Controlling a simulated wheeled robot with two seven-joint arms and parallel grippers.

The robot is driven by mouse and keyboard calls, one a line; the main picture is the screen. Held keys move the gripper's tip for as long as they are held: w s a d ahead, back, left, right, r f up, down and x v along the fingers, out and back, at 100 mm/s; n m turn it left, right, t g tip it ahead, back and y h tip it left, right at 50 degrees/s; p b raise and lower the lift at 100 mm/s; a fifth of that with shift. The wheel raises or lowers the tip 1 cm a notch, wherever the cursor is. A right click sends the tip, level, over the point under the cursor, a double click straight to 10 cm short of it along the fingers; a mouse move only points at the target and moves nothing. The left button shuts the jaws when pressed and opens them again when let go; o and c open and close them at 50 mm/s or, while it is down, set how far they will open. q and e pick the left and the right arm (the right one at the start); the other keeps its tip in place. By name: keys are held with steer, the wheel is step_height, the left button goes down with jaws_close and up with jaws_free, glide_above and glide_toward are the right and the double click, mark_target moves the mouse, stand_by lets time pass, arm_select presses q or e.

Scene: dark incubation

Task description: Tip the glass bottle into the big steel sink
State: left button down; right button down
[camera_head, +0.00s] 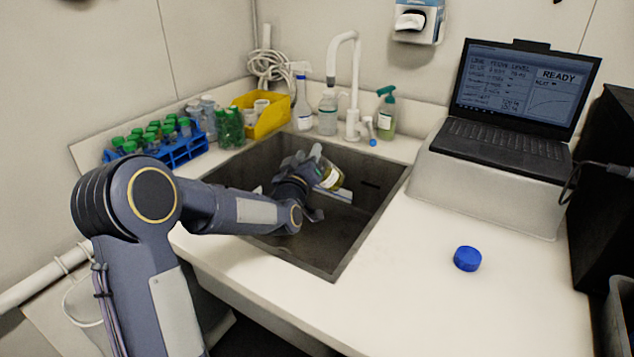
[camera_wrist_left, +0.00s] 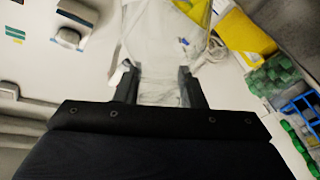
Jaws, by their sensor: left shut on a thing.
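The glass bottle (camera_head: 330,176) is tilted over the big steel sink (camera_head: 374,214), with yellowish liquid in its lower right end. My left gripper (camera_head: 316,184) is shut on it, above the sink basin. In the left wrist view the clear bottle (camera_wrist_left: 163,38) sits between the two dark fingers of my left gripper (camera_wrist_left: 158,84). The bottle's mouth is hard to make out, and I cannot tell whether liquid is running out. My right gripper is in neither view.
A blue cap (camera_head: 467,258) lies on the counter right of the sink. A laptop (camera_head: 510,138) stands on a raised block. Behind the sink are a white faucet (camera_head: 351,88) and spray bottles (camera_head: 386,112). A blue rack of green-capped tubes (camera_head: 183,150) and a yellow bin (camera_head: 270,118) stand back left.

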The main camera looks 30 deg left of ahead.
arm_select(q)
steer(key=shift+n+b, duration=0.4)
steer(key=shift+r, duration=0.15)
stand_by(0.4)
steer(key=shift+n+b, duration=0.5)
steer(key=shift+b, duration=0.25)
steer(key=shift+n+y+b, duration=0.4)
steer(key=shift+n+b, duration=0.3)
steer(key=shift+b, duration=0.2)
steer(key=shift+r, duration=0.1)
